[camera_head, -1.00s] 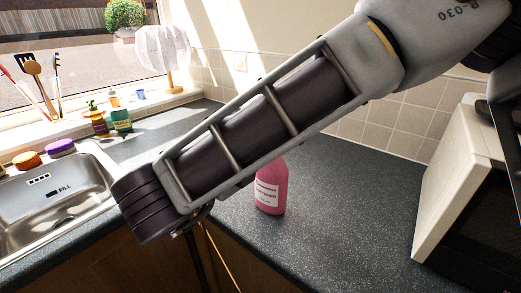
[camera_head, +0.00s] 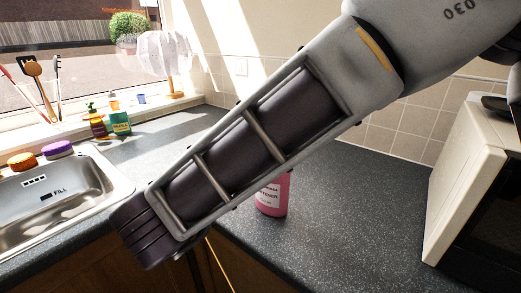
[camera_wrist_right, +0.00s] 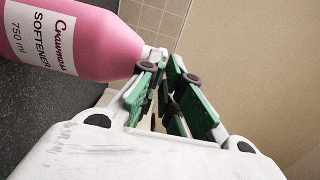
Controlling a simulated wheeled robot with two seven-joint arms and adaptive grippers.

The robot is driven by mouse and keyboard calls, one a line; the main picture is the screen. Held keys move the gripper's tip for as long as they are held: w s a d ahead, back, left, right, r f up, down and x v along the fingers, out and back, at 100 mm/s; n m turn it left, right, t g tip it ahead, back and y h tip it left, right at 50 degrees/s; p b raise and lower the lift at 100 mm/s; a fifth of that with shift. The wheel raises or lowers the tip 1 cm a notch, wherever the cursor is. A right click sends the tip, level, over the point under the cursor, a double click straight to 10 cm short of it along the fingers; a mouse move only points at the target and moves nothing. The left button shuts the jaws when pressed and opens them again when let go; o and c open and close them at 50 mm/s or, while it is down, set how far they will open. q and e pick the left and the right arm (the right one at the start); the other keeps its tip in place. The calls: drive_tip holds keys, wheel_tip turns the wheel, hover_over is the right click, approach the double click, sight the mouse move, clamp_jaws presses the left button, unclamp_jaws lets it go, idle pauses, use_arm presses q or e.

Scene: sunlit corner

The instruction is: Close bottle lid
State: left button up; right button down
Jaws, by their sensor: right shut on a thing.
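A pink bottle (camera_head: 272,196) with a white label stands on the dark counter in the head view, its upper part hidden behind my right arm. In the right wrist view the bottle (camera_wrist_right: 85,42) appears sideways, and its label reads "SOFTENER 750 ml". My right gripper (camera_wrist_right: 164,70), with green-sided fingers, is shut at the bottle's top end. A white lid (camera_wrist_right: 153,53) shows partly there between the fingers and bottle; how it sits on the neck is hidden. My right gripper is hidden in the head view. My left gripper is not in view.
A sink (camera_head: 60,195) is at the left, with sponges behind it. Soap bottles (camera_head: 109,122) and a lamp (camera_head: 160,58) stand near the window. A white microwave (camera_head: 462,175) stands at the right. The counter between bottle and microwave is clear.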

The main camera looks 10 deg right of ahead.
drive_tip(key=shift+f, duration=0.1)
idle(0.5)
drive_tip(key=c, duration=1.6)
unclamp_jaws()
drive_tip(key=shift+s+a, duration=0.1)
drive_tip(key=v, duration=1.1)
drive_tip(key=shift+s+a, duration=0.25)
drive_tip(key=shift+s, duration=0.05)
drive_tip(key=shift+f, duration=0.1)
